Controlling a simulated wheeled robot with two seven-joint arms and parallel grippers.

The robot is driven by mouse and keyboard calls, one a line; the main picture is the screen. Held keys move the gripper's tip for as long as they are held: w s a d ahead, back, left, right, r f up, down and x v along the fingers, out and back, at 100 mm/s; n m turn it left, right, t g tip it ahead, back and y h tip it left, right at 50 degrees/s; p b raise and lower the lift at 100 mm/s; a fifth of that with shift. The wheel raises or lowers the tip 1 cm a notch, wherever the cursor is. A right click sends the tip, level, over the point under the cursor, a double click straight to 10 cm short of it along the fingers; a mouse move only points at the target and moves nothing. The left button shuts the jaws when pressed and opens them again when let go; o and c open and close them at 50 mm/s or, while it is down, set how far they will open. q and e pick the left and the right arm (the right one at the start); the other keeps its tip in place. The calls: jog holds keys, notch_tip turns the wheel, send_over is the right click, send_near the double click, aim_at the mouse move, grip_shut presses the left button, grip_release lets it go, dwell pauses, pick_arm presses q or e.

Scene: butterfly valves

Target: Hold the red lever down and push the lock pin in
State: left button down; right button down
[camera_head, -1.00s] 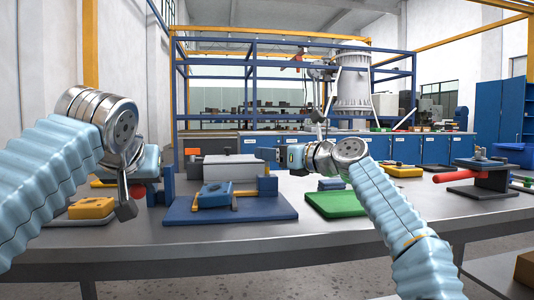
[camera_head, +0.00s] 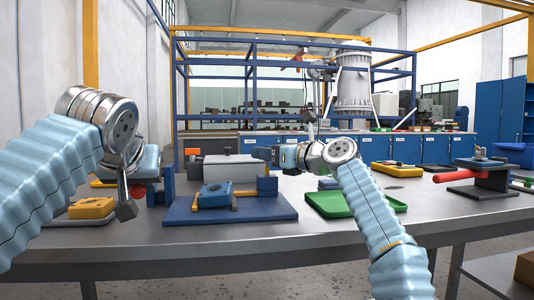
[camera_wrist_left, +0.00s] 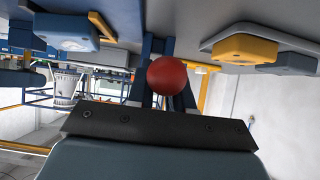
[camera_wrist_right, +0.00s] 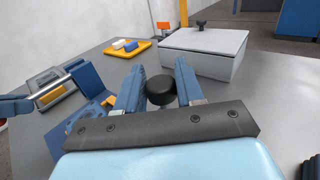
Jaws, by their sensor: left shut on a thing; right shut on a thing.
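The lever's round red knob (camera_wrist_left: 167,77) sits between the fingers of my left gripper (camera_wrist_left: 168,92) in the left wrist view; the gripper is shut on it. In the head view a little red (camera_head: 137,191) shows beside the left gripper (camera_head: 150,186), and my wrist hides most of the lever. My right gripper (camera_wrist_right: 160,82) is shut on a black round knob (camera_wrist_right: 161,92), which looks like the lock pin's head. In the head view the right gripper (camera_head: 272,155) is above the back of the blue baseplate (camera_head: 240,212); the pin is not clear there.
A yellow block (camera_head: 91,208) lies at the left, and a blue block (camera_head: 214,194) lies on the baseplate. A grey box (camera_head: 230,166) stands behind. A green tray (camera_head: 330,204) and a device with a red handle (camera_head: 450,177) are to the right. The table front is clear.

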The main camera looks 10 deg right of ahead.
aim_at(268, 165)
jog(key=shift+f, duration=1.55)
jog(key=shift+a, duration=0.1)
jog(key=c, duration=0.8)
grip_release()
jog(key=shift+r, duration=0.1)
jog(key=shift+s+d, duration=0.3)
jog(key=shift+d, duration=0.05)
pick_arm(q)
jog(key=shift+f, duration=0.1)
pick_arm(e)
jog(key=v, duration=1.1)
jog(key=shift+s, duration=0.15)
